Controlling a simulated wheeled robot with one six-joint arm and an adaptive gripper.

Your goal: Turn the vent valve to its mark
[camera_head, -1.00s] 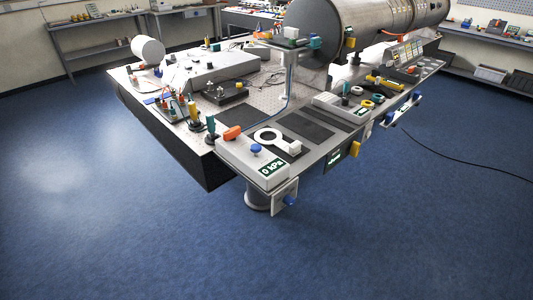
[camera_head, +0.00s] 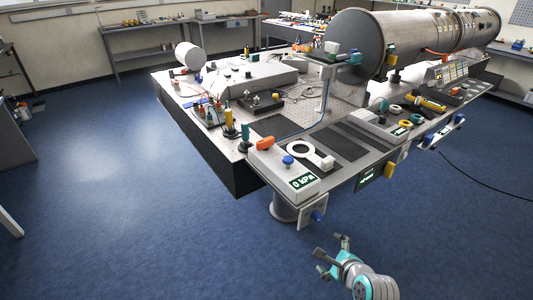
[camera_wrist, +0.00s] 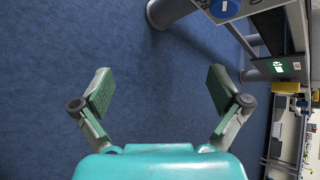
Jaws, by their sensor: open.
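No label naming the vent valve is readable. A blue knob (camera_head: 288,160) and an orange handle (camera_head: 265,143) sit on the grey box with the "0 kPa" display (camera_head: 302,180) at the table's near corner. Another blue knob (camera_head: 317,215) is on a white plate hanging from the front edge. In the wrist view a round blue part (camera_wrist: 226,7) on a pale plate shows at the top, cut by the frame edge. My gripper (camera_head: 329,246) is open and empty, in front of and below the near corner, over the floor. In the wrist view its fingers (camera_wrist: 159,88) are spread apart, touching nothing.
The table (camera_head: 346,179) stands on a round leg (camera_head: 284,208). A yellow handle (camera_head: 389,170) and a green display (camera_head: 367,174) are on its front edge; they also show in the wrist view. Open blue floor (camera_head: 180,250) lies in front. A dark cable (camera_head: 480,172) lies at right.

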